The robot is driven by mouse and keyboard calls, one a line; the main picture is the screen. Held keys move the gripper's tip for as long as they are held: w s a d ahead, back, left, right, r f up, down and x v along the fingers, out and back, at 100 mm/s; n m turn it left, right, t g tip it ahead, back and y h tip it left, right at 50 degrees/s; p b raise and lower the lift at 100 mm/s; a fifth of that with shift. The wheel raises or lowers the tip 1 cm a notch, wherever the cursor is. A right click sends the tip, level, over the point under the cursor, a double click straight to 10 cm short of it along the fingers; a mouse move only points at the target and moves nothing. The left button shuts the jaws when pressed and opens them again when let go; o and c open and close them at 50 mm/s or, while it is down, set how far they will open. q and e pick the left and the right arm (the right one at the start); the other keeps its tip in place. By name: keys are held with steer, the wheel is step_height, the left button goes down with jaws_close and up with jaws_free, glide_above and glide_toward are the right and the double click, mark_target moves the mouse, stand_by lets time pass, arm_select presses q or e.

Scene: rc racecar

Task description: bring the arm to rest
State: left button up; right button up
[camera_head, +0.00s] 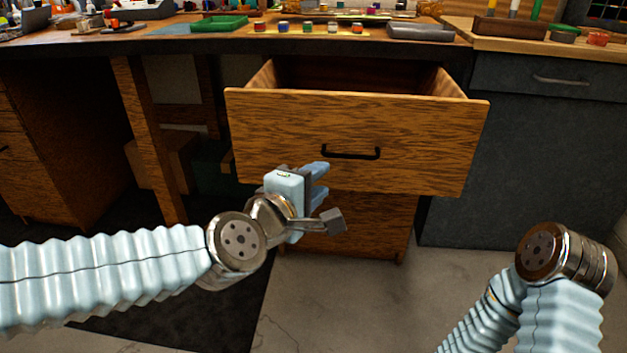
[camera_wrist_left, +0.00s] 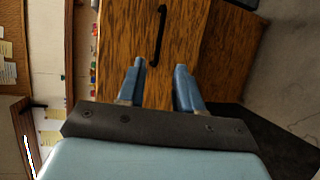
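My left gripper (camera_head: 322,183) is in front of the open wooden drawer (camera_head: 290,135), below and to the left of its black handle (camera_head: 351,153). In the left wrist view its two blue fingers (camera_wrist_left: 161,85) stand apart with nothing between them. The drawer front and its black handle (camera_wrist_left: 158,36) show beyond the fingertips, apart from them. My right arm (camera_head: 560,270) shows at the lower right of the head view, and its gripper is out of view.
The drawer sticks out from under the workbench (camera_head: 330,45). On the bench are a green tray (camera_head: 219,23), several small paint jars (camera_head: 308,27) and a grey tray (camera_head: 420,31). A dark cabinet (camera_head: 540,150) stands at the right. The floor (camera_head: 330,300) in front is clear.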

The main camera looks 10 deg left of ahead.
arm_select(q)
steer(key=shift+s+a, duration=0.15)
steer(key=shift+s, duration=0.25)
steer(key=w+a+f+m+g+y+p, duration=0.1)
steer(key=f+m+g, duration=0.1)
steer(key=f, duration=0.6)
steer(key=w+a+f+m+g+y+p, duration=0.1)
steer(key=f+m+g, duration=0.1)
steer(key=f, duration=0.6)
steer(key=w+a+f+m+g+p, duration=0.1)
steer(key=w+f+m+g, duration=0.1)
steer(key=f, duration=0.7)
steer(key=s+a+f+m+g, duration=0.1)
steer(key=s+f+m+g, duration=0.2)
steer(key=s+f, duration=0.5)
steer(key=s+a+f+m+g+p, duration=0.1)
steer(key=s+a+f+m+g, duration=0.1)
steer(key=s+f+g, duration=0.3)
steer(key=s+f+m, duration=0.1)
steer(key=s+f, duration=0.3)
steer(key=f, duration=0.5)
steer(key=shift+s+f+m+p, duration=0.2)
steer(key=shift+f+m+p, duration=0.1)
